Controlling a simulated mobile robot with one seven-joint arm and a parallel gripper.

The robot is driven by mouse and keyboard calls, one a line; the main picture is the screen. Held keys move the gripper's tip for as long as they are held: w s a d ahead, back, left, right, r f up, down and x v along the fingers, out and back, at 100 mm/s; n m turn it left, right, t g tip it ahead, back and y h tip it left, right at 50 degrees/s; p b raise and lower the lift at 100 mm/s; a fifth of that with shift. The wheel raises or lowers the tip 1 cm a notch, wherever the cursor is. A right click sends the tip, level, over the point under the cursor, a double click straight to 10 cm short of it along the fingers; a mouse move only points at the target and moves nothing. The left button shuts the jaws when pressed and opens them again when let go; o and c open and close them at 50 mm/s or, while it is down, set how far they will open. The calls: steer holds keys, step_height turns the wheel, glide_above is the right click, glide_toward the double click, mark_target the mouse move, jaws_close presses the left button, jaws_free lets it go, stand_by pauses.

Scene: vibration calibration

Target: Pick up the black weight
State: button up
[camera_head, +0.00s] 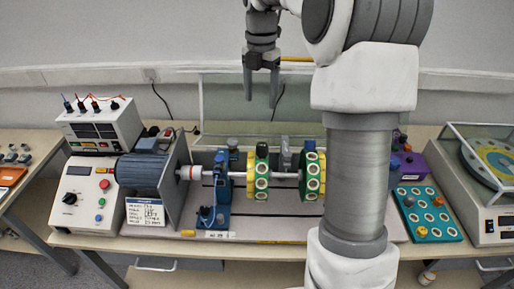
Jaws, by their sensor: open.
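My gripper (260,97) is open and empty, with its fingers pointing down, in front of the back panel and high above the bench. It hangs above the shaft with two green and yellow discs (257,172). I cannot pick out a black weight with certainty. A small dark grey piece (409,201) stands on the teal tray (434,231) at the right and may be it. My arm hides part of the bench between the discs and that tray.
The motor (141,172) and a control box (85,198) stand on the left, with a white instrument (101,126) behind. A purple box (408,168) stands behind the tray. A machine with a clear cover (486,160) stands at the far right. An orange piece (421,232) sits on the tray.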

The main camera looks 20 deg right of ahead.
glide_toward(263, 145)
steer(key=f, duration=0.5)
steer(key=shift+w+a, duration=0.2)
steer(key=shift+a, duration=0.1)
steer(key=shift+d+f+p, duration=0.2)
steer(key=shift+f+p, duration=0.1)
steer(key=shift+f, duration=1.1)
steer(key=shift+d+f+p, duration=0.15)
steer(key=shift+f+p, duration=0.15)
steer(key=shift+f, duration=1.1)
steer(key=shift+s, duration=0.1)
jaws_close()
